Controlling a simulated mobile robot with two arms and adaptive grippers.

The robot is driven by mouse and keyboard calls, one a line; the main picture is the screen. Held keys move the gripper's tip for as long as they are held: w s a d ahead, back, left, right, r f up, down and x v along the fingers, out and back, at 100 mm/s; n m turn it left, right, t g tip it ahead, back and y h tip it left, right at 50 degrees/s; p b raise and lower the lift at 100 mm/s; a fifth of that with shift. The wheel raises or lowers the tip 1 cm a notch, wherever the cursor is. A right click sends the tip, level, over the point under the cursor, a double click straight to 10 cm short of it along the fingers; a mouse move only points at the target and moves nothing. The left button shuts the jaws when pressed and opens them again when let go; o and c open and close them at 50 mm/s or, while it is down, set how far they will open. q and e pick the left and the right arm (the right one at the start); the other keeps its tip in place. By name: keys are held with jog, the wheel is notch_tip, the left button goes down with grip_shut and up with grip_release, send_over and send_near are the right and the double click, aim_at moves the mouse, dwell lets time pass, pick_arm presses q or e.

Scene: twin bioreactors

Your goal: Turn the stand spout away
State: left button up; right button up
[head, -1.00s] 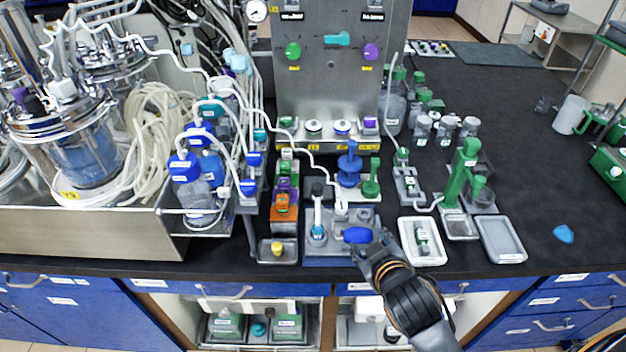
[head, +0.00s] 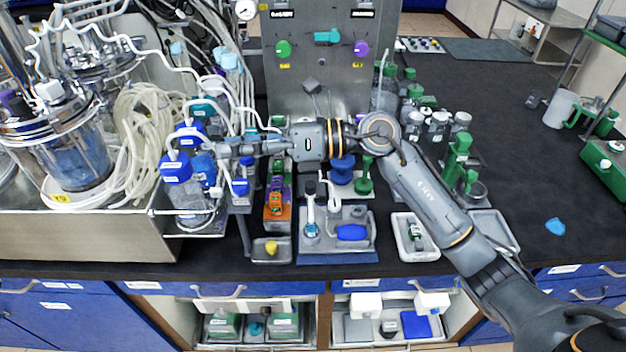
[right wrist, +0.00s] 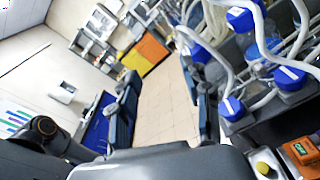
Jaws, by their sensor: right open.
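My right gripper (head: 224,152) is open and empty, pointing left beside the blue-capped bottles (head: 178,172). In the right wrist view its two fingers stand apart (right wrist: 160,88), with floor behind the gap, and blue caps (right wrist: 240,20) are close to the right finger. I cannot tell whether a finger touches a bottle or tube. A small white curved spout (head: 328,190) rises over a grey stand (head: 330,241) near the bench front. A blue oval piece (head: 351,232) and a blue-tipped probe (head: 311,228) are on this stand. My left gripper is not in view.
White tubes (head: 150,120) loop around the glass vessel (head: 78,150) and bottles at left. An orange block (head: 277,208) and a tray with a yellow knob (head: 271,247) stand left of the grey stand. Green stands (head: 456,158) are at right. The right bench is mostly clear.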

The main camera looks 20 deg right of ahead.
jog(key=w+d+f+n+g+h, duration=0.1)
jog(key=w+d+f+n+h, duration=0.1)
jog(key=d+f+h, duration=0.25)
jog(key=g+h, duration=0.1)
jog(key=h, duration=0.8)
send_near(311, 184)
jog(key=shift+y, duration=0.25)
jog(key=p+x, duration=0.3)
jog(key=x, duration=0.4)
jog(key=shift+d+f, duration=0.1)
jog(key=shift+d, duration=0.05)
jog(key=shift+x, duration=0.85)
jog(key=shift+c, duration=0.2)
jog(key=shift+d, duration=0.1)
grip_shut()
